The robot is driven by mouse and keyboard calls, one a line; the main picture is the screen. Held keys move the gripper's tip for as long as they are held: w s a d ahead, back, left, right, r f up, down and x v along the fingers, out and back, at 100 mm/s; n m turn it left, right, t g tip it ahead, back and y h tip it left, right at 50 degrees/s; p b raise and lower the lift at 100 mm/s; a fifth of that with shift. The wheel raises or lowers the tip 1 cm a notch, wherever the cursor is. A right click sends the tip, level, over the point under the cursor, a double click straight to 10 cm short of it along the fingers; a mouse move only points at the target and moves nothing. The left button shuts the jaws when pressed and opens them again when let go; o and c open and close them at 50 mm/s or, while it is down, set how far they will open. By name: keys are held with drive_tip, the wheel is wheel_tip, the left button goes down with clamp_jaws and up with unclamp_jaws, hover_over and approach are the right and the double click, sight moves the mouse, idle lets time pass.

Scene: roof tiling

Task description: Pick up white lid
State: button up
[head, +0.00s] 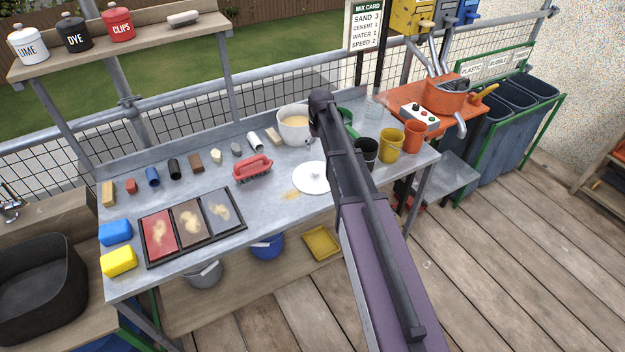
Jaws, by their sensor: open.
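The white lid (311,178) is a round, flat disc with a small knob on top. It lies on the grey metal workbench (262,205), just left of my arm, which covers part of its right side. A white pot (292,122) with beige contents stands open behind the lid, close to the far end of my arm. My arm reaches over the bench from the lower right. My gripper cannot be made out; the arm hides that area.
Black, yellow (391,145) and orange buckets (413,136) stand to the right. A three-part tray (193,257) and blue and yellow sponges (118,261) are at the left. Small blocks line the back.

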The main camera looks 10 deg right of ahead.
drive_tip(key=b, duration=0.8)
hover_over(315, 171)
drive_tip(key=shift+w+d+f, duration=0.1)
drive_tip(key=shift+d+f, duration=0.05)
drive_tip(key=shift+f, duration=1.85)
drive_tip(key=shift+d+f, duration=0.15)
drive_tip(key=shift+f, duration=1.8)
drive_tip(key=shift+f, duration=0.15)
drive_tip(key=f+b, duration=0.1)
drive_tip(key=f, duration=0.1)
drive_tip(key=f+b, duration=0.1)
drive_tip(key=shift+s+a+b, duration=0.2)
drive_tip(key=shift+s+b, duration=0.05)
drive_tip(key=shift+b, duration=0.1)
drive_tip(key=shift+w+f+b, duration=0.15)
drive_tip(key=shift+f+b, duration=0.8)
drive_tip(key=shift+b, duration=0.05)
clamp_jaws()
